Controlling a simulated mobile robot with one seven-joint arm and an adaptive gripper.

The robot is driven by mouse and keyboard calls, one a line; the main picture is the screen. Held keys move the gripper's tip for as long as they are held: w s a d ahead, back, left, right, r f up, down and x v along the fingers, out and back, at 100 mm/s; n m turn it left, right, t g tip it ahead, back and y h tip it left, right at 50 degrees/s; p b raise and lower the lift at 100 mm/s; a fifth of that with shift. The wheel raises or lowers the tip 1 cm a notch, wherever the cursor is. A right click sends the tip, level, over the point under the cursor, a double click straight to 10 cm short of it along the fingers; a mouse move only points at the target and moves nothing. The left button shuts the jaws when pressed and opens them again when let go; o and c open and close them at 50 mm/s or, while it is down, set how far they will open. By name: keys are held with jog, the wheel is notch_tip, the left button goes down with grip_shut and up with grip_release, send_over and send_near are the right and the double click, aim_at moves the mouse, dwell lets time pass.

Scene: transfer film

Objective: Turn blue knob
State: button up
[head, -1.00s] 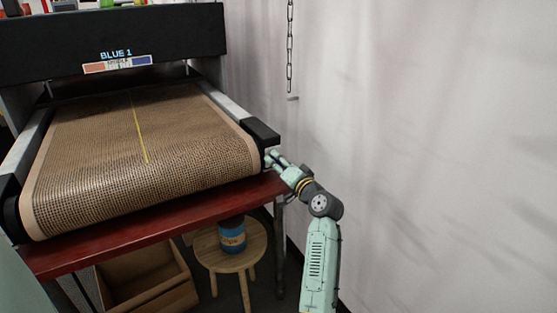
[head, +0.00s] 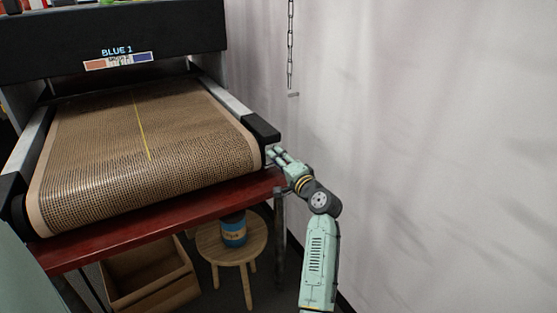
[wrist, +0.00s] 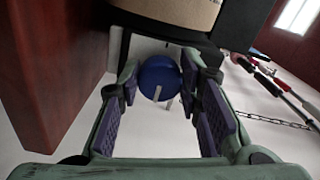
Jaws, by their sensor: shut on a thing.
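The blue knob (wrist: 160,72) shows in the wrist view, round and dark blue, with a small pale mark at its lower edge. My gripper (wrist: 162,82) has one finger on each side of it and is shut on it. In the head view, my gripper (head: 274,155) is at the right front corner of the conveyor machine, and the knob is hidden there. The machine's display (head: 117,51) reads "BLUE 1" above an orange, white and blue strip.
The mesh conveyor belt (head: 150,150) is empty and sits on a red table (head: 170,222). Below are a wooden stool (head: 232,252) with a blue jar (head: 233,230) and a cardboard box (head: 150,280). A chain (head: 290,45) hangs before the pale wall at right.

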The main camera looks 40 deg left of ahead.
jog(key=o, duration=1.1)
jog(key=shift+o, duration=0.2)
jog(key=v, duration=1.2)
